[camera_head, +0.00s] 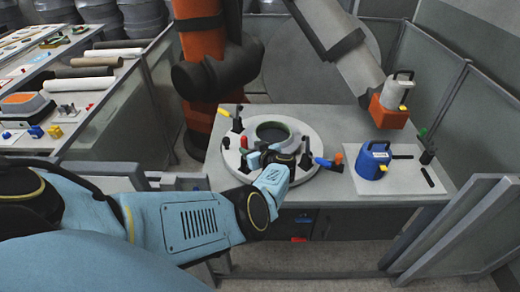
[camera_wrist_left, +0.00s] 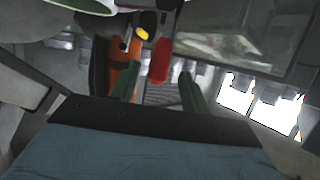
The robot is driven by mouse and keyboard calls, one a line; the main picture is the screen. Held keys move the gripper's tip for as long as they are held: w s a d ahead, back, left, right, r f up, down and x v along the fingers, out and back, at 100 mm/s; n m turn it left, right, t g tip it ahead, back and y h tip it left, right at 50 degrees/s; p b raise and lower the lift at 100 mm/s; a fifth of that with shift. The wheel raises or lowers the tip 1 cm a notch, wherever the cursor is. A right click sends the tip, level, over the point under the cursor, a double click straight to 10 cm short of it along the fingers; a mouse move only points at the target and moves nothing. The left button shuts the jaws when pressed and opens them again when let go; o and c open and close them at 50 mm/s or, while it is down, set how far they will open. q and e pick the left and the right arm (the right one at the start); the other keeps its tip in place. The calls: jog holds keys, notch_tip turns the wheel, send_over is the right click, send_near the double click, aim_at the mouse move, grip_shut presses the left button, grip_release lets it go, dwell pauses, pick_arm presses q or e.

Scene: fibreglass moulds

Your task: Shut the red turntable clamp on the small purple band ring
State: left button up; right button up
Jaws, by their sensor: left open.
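The round pale turntable (camera_head: 312,172) sits on the grey bench and bears a dark ring-shaped mould with a greenish rim (camera_head: 272,132). I cannot make out purple on it. A red clamp handle (camera_head: 338,157) stands at the turntable's right edge beside a blue handle (camera_head: 322,162). My left gripper (camera_head: 285,152) is over the turntable's near side, its fingers partly hidden by the wrist. In the left wrist view the gripper (camera_wrist_left: 158,88) is open, and a red handle (camera_wrist_left: 159,62) shows between and beyond its fingertips, apparently untouched. My right gripper is out of view.
A blue jug-like container (camera_head: 373,160) stands on a white board (camera_head: 425,178) to the right. Grey partition panels (camera_head: 460,120) close the right side.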

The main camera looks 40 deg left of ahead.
pick_arm(q)
jog(key=shift+v, duration=2.95)
